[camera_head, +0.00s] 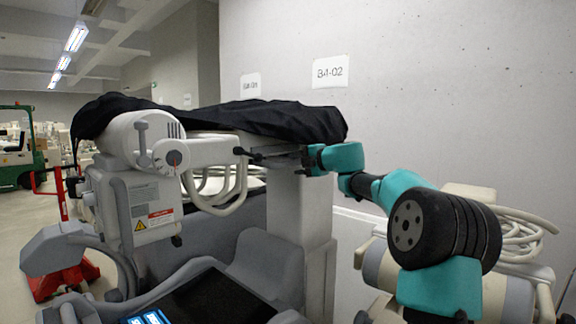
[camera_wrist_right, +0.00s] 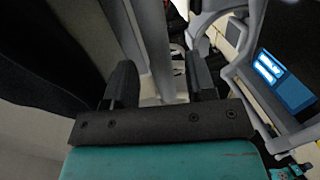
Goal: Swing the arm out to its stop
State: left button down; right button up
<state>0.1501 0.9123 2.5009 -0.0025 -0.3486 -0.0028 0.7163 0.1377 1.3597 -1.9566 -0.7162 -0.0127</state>
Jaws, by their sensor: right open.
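The cart's pale grey arm (camera_head: 212,151) extends rightward from a round joint (camera_head: 172,155) with a red mark, on top of the boxy cart unit (camera_head: 140,205). My right gripper (camera_head: 254,154) is at the arm's far end, by a small dark knob there. In the right wrist view my right gripper (camera_wrist_right: 160,82) is open, its two dark fingers apart. A grey bar (camera_wrist_right: 155,40) runs between the fingers in that picture; I cannot tell whether they touch it. My left gripper is not seen.
A black cover (camera_head: 230,118) drapes over the equipment behind the arm. A grey column (camera_head: 300,210) stands below my right gripper. Coiled hoses (camera_head: 520,235) lie on another unit at right. A lit blue screen (camera_wrist_right: 285,85) shows in the wrist view.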

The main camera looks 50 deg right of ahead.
jog(key=shift+w+f, duration=0.25)
jog(key=shift+w, duration=1)
jog(key=shift+w+f, duration=0.25)
jog(key=shift+w, duration=1)
jog(key=shift+c, duration=0.5)
grip_shut()
